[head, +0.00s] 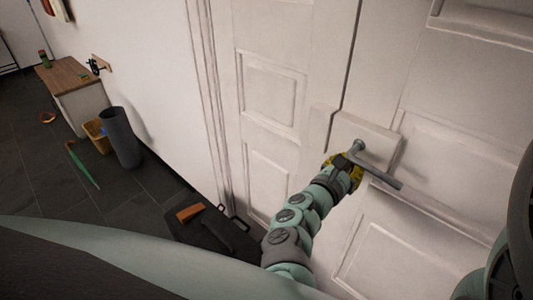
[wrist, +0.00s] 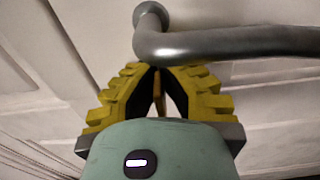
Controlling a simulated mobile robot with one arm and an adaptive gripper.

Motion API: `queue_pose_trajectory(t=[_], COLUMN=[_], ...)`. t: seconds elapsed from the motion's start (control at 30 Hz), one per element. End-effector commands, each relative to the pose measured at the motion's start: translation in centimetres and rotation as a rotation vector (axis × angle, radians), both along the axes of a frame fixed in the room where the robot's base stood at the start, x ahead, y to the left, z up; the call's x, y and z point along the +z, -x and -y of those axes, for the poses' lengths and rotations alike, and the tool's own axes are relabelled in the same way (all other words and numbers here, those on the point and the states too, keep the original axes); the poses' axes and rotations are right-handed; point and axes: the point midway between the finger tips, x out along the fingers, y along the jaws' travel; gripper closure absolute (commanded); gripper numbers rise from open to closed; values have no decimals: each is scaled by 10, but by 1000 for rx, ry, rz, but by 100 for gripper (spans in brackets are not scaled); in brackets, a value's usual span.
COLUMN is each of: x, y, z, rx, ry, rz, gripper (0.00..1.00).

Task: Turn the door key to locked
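The white door (head: 455,95) has a pale lock plate (head: 375,135) with a grey lever handle (head: 378,172) that slopes down to the right. In the wrist view the handle (wrist: 230,42) runs just beyond my fingertips. My gripper (head: 345,165) is at the plate, just below the handle's root. Its yellow ridged fingers (wrist: 155,70) come together at the tips. A thin brass-coloured strip (wrist: 158,95) shows between them and looks like the key seen edge-on. The keyhole is hidden behind the fingers, so the key's angle cannot be read.
A wood-topped cabinet (head: 65,75), a yellow bin (head: 97,135), a dark grey cylinder (head: 120,138) and a green umbrella (head: 82,166) are along the left wall. A dark mat (head: 210,235) with a brown brush-like block (head: 190,212) lies by the door. Dark floor at left is partly free.

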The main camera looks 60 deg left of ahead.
Motion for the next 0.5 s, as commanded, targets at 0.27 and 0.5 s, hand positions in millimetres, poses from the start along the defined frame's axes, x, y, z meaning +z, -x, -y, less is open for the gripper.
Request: queue_pose_trajectory(t=[0.27,0.5], x=[1,0], y=[0,0], z=[0,0], rx=[-1,-2], ry=[0,29], rz=[4,13], gripper=[100,100])
